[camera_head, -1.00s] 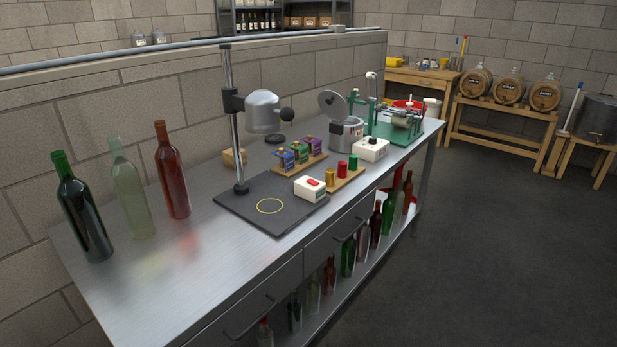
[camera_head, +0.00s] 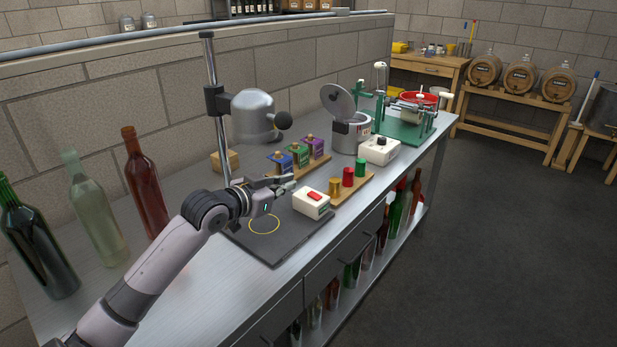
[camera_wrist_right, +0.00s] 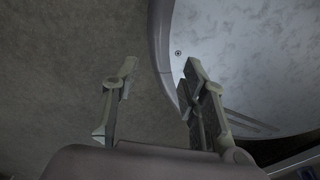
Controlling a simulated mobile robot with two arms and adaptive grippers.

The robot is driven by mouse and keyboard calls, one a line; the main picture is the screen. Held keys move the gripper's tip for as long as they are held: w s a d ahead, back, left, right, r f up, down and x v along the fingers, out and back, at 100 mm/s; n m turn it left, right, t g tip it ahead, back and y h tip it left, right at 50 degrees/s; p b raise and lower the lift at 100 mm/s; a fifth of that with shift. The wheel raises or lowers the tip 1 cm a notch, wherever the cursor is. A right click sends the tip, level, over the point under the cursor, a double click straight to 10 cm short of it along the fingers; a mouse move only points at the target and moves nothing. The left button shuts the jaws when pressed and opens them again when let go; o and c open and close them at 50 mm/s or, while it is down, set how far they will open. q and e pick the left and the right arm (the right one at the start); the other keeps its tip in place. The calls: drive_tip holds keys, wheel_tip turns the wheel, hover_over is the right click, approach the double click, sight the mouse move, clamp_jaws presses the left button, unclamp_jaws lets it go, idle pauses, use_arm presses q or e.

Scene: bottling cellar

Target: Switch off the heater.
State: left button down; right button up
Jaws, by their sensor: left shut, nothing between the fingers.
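The stand heater has a grey rounded head (camera_head: 253,116) on an upright post above a dark base plate (camera_head: 270,245) with a yellow ring. A white box with a red rocker switch (camera_head: 315,195) sits at the right of that plate. Another white box with a black knob (camera_head: 380,150) stands by a lidded metal pot (camera_head: 349,134). I cannot tell the position of either control. My left gripper (camera_head: 291,182) is shut and empty, above the plate, left of and behind the red switch, apart from it. My right gripper (camera_wrist_right: 157,65) shows only in its wrist view, open and empty.
Gold, red and green capsules (camera_head: 348,177) stand on a wooden strip right of the switch box. Small coloured boxes (camera_head: 296,152) stand behind. Tall bottles (camera_head: 145,183) stand at the left, near my left arm. A green-based device (camera_head: 405,127) stands at the far end.

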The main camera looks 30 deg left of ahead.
use_arm(q)
drive_tip(key=p, duration=0.1)
hover_over(309, 200)
drive_tip(key=shift+d+f, duration=0.35)
drive_tip(key=shift+f, duration=0.35)
wheel_tip(309, 200, down, 3)
drive_tip(key=shift+a+r+p, duration=0.1)
drive_tip(key=shift+p, duration=0.2)
drive_tip(key=shift+a+f, duration=0.15)
drive_tip(key=shift+f, duration=0.5)
use_arm(e)
drive_tip(key=s+d, duration=0.1)
drive_tip(key=s+d+r, duration=0.1)
drive_tip(key=s, duration=0.1)
drive_tip(key=shift+d+r, duration=0.1)
drive_tip(key=shift+r, duration=0.1)
use_arm(q)
drive_tip(key=shift+f, duration=0.1)
